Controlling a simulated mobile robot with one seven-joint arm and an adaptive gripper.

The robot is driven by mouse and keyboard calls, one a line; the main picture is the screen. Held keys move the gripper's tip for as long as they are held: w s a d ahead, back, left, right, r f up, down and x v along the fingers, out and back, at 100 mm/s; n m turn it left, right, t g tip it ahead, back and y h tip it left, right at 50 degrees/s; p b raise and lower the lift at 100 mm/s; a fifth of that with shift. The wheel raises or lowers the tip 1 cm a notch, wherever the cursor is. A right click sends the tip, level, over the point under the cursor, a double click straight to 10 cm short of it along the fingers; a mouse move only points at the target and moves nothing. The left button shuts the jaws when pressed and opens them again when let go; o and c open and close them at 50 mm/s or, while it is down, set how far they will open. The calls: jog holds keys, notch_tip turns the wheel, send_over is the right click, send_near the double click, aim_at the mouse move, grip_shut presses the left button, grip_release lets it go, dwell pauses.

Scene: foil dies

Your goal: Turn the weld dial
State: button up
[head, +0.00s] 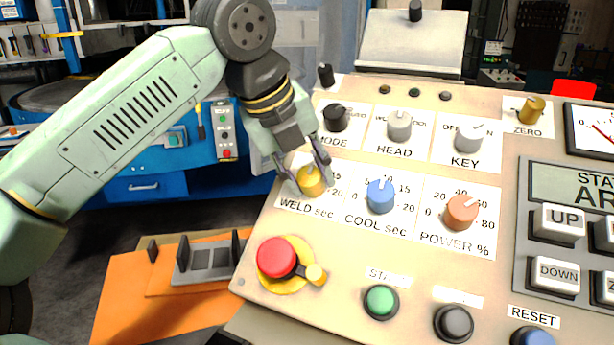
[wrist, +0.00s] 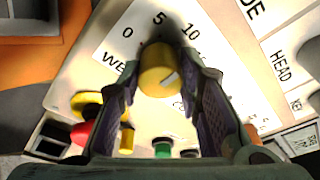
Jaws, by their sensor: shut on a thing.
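The weld dial is a yellow knob (head: 311,181) on a white label reading WELD sec, at the left of a row of dials on the beige panel (head: 340,262). My gripper (head: 305,178) reaches down from the upper left, with its fingers on both sides of the yellow knob. In the wrist view the weld dial (wrist: 158,72) sits between the fingertips of my gripper (wrist: 160,80), which is shut on it. A pale pointer mark on the knob points to the lower right in that view. Part of the label's scale is hidden by the fingers.
The blue cool dial (head: 380,197) and orange power dial (head: 460,213) are to the right. The black mode knob (head: 336,118) stands close behind my gripper. A red emergency button (head: 277,257) and a green start button (head: 381,301) are nearer the front.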

dwell(0.3)
jog(key=o, duration=1.1)
jog(key=shift+o, duration=0.2)
jog(key=shift+r, duration=0.1)
jog(key=v, duration=1.2)
